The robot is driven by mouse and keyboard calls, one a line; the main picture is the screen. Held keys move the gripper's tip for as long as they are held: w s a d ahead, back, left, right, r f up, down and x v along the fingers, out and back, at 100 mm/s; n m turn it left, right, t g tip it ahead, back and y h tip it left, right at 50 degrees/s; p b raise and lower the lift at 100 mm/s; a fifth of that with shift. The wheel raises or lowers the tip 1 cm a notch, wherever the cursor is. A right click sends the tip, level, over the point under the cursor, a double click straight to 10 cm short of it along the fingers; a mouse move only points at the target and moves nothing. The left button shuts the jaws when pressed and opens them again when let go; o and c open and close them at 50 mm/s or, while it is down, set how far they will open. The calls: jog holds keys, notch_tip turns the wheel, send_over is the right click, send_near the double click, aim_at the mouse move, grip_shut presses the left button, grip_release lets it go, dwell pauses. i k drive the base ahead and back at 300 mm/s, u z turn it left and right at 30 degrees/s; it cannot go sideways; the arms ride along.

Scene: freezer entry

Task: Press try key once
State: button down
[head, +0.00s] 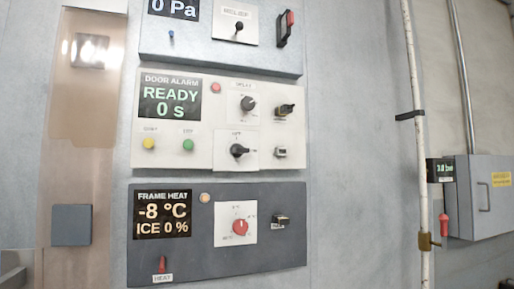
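No label that I can read clearly as "try" shows in the head view. The white door alarm panel (217,165) has a display (169,99) reading "READY 0 s". Below that display are a yellow button (149,144) and a green button (188,145), each under a small label too blurred to read surely. A small grey key or switch (280,152) sits at the panel's lower right, with a black switch (285,110) above it. My gripper is not in view.
Above is a pressure panel (200,52) reading "0 Pa". Below is a dark frame heat panel (160,262) with a red knob (240,227), a dark switch (280,220) and a red lever (162,264). At right are a white pipe (418,150) and a grey box (484,215).

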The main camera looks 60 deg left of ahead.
aim_at(188, 143)
jog(key=z, duration=0.1)
jog(key=k, duration=1.9)
jog(key=u, duration=2.1)
jog(key=i, duration=1)
